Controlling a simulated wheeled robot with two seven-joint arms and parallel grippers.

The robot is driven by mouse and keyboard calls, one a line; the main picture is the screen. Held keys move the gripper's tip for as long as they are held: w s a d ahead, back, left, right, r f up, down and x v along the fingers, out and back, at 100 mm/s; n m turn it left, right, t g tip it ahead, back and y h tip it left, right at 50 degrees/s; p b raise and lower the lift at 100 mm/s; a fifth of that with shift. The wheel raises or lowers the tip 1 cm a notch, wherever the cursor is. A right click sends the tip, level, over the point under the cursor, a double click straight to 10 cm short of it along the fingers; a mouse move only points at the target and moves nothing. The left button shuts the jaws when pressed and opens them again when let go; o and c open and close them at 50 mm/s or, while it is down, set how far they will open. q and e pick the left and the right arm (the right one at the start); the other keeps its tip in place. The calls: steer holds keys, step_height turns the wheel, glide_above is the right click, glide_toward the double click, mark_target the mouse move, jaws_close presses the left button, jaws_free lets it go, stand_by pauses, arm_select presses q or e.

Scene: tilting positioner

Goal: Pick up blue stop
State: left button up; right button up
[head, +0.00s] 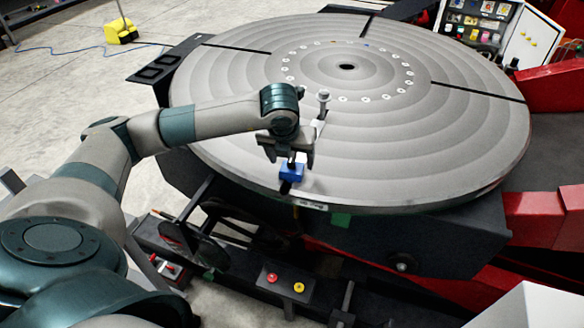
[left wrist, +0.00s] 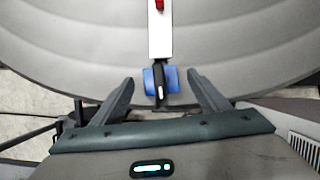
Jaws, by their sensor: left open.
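The blue stop (head: 291,172) is a small blue block at the near rim of the large round grey table (head: 470,150). In the left wrist view the blue stop (left wrist: 173,80) shows on both sides of a black, handle-like part that covers its middle. My left gripper (head: 287,158) is open, just above and at the blue stop in the head view. In the left wrist view its two fingers (left wrist: 160,80) stand one on each side of the stop, with small gaps visible. Contact cannot be told. My right gripper is not in view.
A pale strip (left wrist: 160,35) with a red part runs from the stop inward over the table. A metal post (head: 323,97) stands close to my gripper. A box with red and yellow buttons (head: 285,283) sits below the rim. The table's far side is mostly clear.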

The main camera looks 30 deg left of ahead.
arm_select(q)
steer(key=shift+w+a+f, duration=0.1)
steer(key=shift+w+f, duration=0.1)
steer(key=shift+f, duration=0.3)
steer(key=shift+w+f, duration=0.1)
steer(key=shift+f, duration=0.35)
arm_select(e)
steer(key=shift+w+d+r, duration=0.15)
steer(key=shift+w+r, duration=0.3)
arm_select(q)
steer(key=shift+w, duration=0.1)
steer(key=c, duration=1.6)
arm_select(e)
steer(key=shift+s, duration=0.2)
arm_select(q)
steer(key=shift+r, duration=0.15)
steer(key=shift+c, duration=0.2)
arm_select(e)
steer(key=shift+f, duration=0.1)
